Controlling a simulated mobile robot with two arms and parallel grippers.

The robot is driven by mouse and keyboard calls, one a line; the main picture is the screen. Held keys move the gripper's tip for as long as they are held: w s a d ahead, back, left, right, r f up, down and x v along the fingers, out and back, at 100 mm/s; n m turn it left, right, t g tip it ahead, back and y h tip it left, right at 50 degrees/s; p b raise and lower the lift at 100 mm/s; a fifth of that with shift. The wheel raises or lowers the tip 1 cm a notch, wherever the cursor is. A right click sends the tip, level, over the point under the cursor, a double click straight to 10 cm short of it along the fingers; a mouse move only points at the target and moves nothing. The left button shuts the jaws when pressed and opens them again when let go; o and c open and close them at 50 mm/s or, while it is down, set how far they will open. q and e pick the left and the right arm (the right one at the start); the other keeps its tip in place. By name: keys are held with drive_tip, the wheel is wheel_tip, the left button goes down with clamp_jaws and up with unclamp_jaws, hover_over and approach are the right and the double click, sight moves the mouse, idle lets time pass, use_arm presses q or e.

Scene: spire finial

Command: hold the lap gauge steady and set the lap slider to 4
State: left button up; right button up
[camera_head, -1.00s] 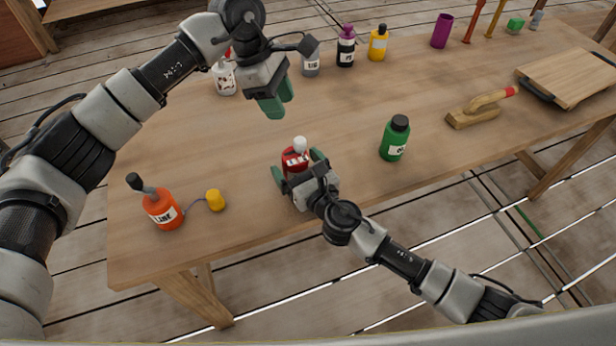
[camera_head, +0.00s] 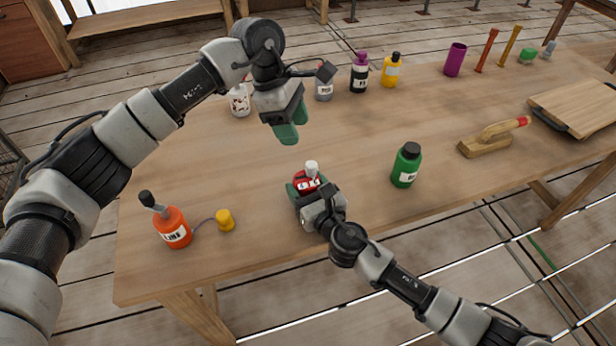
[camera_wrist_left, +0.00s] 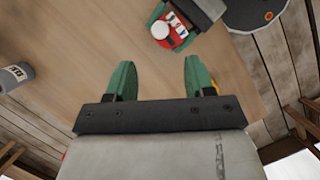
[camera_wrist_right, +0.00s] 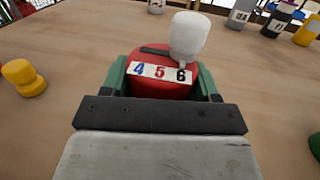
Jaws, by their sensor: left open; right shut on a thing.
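The lap gauge (camera_head: 304,182) is a red, rounded body on the wooden table, with a white strip reading 4, 5, 6 in the right wrist view (camera_wrist_right: 160,85). Its lap slider, a white knob (camera_wrist_right: 189,38), stands at the 6 end; a dark slot runs left from it. My right gripper (camera_head: 308,188) is shut on the gauge, one green finger on each side. My left gripper (camera_head: 287,134) is open and empty, above the table and behind the gauge. The left wrist view shows the gauge (camera_wrist_left: 174,38) beyond its fingers, apart from them.
An orange bottle (camera_head: 173,228) and a yellow knob-like piece (camera_head: 225,220) joined by a cord lie left of the gauge. A green bottle (camera_head: 407,165) and a wooden float (camera_head: 487,142) are to the right. Several bottles stand along the back. Table around the gauge is fairly clear.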

sight(312, 163)
use_arm(q)
drive_tip(key=d+f+n+y, duration=0.1)
drive_tip(key=f+n, duration=0.2)
drive_tip(key=n, duration=0.2)
drive_tip(key=d+f+n+y, duration=0.1)
drive_tip(key=f+n, duration=0.2)
drive_tip(key=n, duration=0.2)
drive_tip(key=s+d+f+n+t+y, duration=0.1)
drive_tip(key=f+n, duration=0.3)
drive_tip(key=n, duration=0.2)
drive_tip(key=shift+d+y, duration=0.3)
